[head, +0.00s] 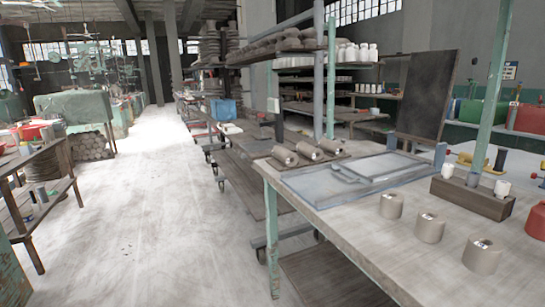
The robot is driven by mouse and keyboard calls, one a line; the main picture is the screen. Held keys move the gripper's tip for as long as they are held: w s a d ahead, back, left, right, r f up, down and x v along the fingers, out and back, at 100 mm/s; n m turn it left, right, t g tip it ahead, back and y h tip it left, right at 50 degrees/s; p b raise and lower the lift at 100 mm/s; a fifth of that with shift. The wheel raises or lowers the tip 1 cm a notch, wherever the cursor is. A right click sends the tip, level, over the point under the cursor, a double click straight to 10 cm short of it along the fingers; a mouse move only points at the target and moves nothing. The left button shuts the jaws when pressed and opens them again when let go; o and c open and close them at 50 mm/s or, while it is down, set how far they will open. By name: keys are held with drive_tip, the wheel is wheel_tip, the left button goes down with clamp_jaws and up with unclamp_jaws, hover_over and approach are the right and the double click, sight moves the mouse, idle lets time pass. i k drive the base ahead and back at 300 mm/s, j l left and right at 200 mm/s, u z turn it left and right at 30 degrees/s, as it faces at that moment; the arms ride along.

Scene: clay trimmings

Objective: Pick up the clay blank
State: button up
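Three squat grey-brown cylinders that look like clay blanks stand in a row along the near edge of the workbench (350,226). The far one (391,206), the middle one (430,227) and the near one (482,256) each have a small mark or hole on top. They stand upright and apart. Three similar cylinders (308,149) lie on their sides at the bench's far left end. I cannot tell which one the task means. My gripper is not in view.
A grey tray (310,187) with a frame lies behind the cylinders. A brown wooden block (471,199) with white cups and a dark upright board (427,95) stand further back. A green post (492,90) rises from the bench. The pale floor (150,220) to the left is clear.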

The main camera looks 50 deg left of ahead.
sight(308, 151)
drive_tip(key=u, duration=1.3)
